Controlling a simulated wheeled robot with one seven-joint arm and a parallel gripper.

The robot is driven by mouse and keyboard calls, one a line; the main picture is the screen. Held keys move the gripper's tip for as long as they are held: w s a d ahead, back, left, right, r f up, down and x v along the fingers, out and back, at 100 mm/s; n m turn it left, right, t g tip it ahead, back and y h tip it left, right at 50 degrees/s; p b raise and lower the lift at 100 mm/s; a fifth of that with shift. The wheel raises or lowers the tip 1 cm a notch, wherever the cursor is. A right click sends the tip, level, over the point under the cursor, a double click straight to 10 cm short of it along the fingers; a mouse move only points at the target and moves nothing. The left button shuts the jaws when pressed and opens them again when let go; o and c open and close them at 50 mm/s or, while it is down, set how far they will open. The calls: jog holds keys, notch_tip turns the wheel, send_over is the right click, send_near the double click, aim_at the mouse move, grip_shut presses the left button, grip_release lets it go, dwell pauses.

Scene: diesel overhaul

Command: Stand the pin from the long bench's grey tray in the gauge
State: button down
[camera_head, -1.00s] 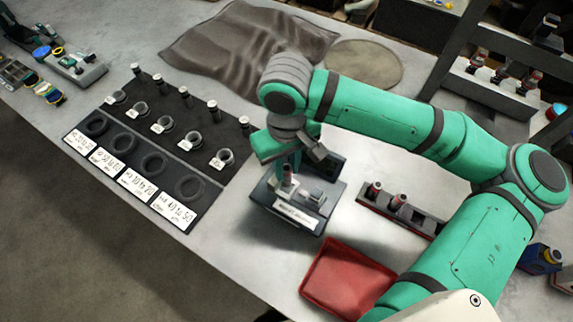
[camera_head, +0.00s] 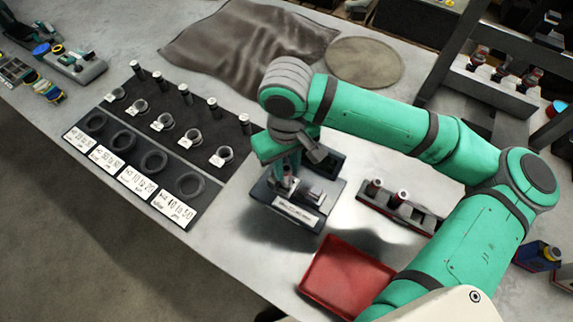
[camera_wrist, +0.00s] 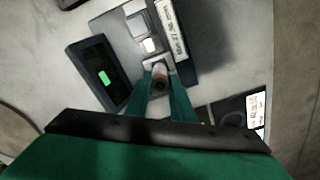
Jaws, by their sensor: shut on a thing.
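The gauge (camera_head: 303,213) is a dark-grey block with a white label on its front, standing on the bench. It also shows in the wrist view (camera_wrist: 178,45), with pale square blocks on its top. My gripper (camera_head: 290,177) points down over the gauge's left part. In the wrist view my gripper (camera_wrist: 161,92) is shut on the pin (camera_wrist: 159,77), a small grey cylinder with a reddish band. The pin is upright at a pale seat on the gauge. Its lower end is hidden, so I cannot tell whether it is seated.
A dark mat (camera_head: 150,145) with rings and several small pins lies left. A grey rack (camera_head: 428,221) with two red-banded pins stands right of the gauge. A red tray (camera_head: 345,275) lies in front. A dark box with a green display (camera_wrist: 103,75) adjoins the gauge.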

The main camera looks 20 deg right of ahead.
jog(key=shift+f, duration=0.9)
dwell(0.3)
jog(key=c, duration=1)
grip_release()
jog(key=shift+c, duration=0.2)
jog(key=shift+r, duration=4.05)
